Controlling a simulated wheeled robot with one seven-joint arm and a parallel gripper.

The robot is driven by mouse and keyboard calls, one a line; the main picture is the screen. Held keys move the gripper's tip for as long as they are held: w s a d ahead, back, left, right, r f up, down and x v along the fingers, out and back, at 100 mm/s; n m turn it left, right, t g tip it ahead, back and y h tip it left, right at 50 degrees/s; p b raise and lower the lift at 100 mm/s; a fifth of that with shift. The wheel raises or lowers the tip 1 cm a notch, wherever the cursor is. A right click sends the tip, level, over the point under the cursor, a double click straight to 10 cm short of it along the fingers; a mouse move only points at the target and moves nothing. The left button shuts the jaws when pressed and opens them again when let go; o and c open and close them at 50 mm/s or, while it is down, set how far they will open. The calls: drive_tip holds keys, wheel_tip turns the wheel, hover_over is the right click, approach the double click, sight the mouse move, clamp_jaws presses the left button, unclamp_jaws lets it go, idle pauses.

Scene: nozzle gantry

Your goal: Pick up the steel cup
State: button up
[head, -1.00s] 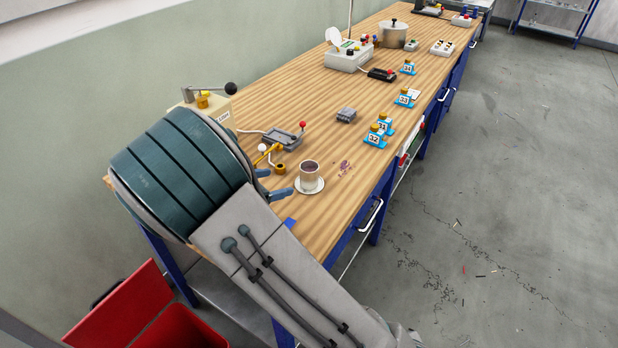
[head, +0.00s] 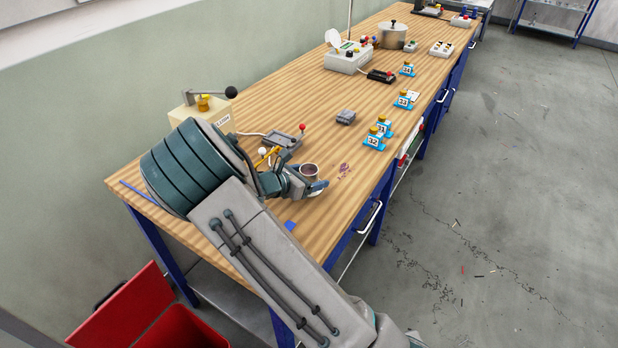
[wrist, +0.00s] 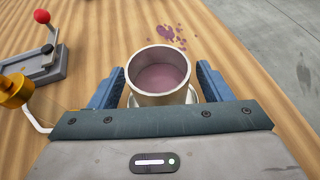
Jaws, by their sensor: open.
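The steel cup (wrist: 162,76) stands upright on a pale saucer (wrist: 192,96) and holds a purplish liquid. In the head view the cup (head: 309,171) is partly hidden by my gripper (head: 306,186). In the wrist view the fingers of my gripper (wrist: 160,88) are open, one on each side of the cup, with a small gap showing at the left and right. The cup's lower front is hidden behind the gripper body.
A purple spill (wrist: 171,36) lies just beyond the cup. A grey lever device (wrist: 45,55) with a red knob and a brass fitting (wrist: 14,90) are to the left. Blue numbered blocks (head: 376,138) stand near the table's right edge.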

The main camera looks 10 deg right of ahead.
drive_tip(key=c, duration=1.1)
drive_tip(key=shift+r, duration=0.1)
